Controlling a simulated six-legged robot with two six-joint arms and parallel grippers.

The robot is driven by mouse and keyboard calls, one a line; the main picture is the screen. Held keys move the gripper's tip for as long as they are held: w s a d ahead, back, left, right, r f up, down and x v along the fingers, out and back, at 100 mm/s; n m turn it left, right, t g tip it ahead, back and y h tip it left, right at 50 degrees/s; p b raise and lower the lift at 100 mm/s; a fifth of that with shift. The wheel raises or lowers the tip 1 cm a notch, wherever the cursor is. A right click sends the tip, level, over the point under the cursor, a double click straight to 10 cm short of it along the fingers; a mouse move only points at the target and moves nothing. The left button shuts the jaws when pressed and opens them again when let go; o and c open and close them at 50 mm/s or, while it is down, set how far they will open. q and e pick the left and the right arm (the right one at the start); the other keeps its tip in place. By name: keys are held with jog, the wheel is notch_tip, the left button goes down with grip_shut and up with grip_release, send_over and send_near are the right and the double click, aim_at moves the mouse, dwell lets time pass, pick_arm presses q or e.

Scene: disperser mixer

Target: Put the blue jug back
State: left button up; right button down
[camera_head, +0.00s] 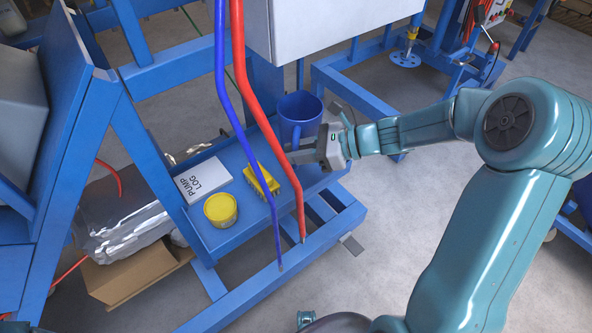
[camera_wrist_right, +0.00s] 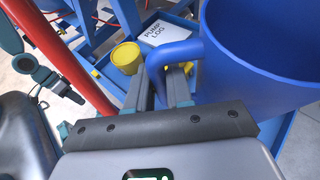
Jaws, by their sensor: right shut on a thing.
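The blue jug (camera_head: 299,112) is upright at the right end of the blue shelf in the head view. Its body (camera_wrist_right: 262,50) fills the right of the wrist view, with its handle (camera_wrist_right: 166,58) toward my gripper. My right gripper (camera_head: 296,153) reaches in from the right, shut on the jug's handle; its fingers also show in the wrist view (camera_wrist_right: 163,82). Whether the jug's base touches the shelf is hidden.
The blue shelf (camera_head: 217,238) also holds a yellow brush (camera_head: 262,180), a yellow tub (camera_head: 220,209) and a white pump log (camera_head: 202,180). A red hose (camera_head: 265,120) and a blue hose (camera_head: 230,110) hang in front of it. A grey cabinet (camera_head: 320,25) is above.

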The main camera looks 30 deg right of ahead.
notch_tip(320, 180, down, 3)
jog(key=shift+f, duration=0.1)
jog(key=shift+f+b, duration=0.8)
jog(key=shift+f, duration=1.1)
jog(key=shift+s+r, duration=0.1)
jog(key=shift+f, duration=0.25)
jog(key=c, duration=1)
grip_release()
jog(key=shift+r, duration=0.1)
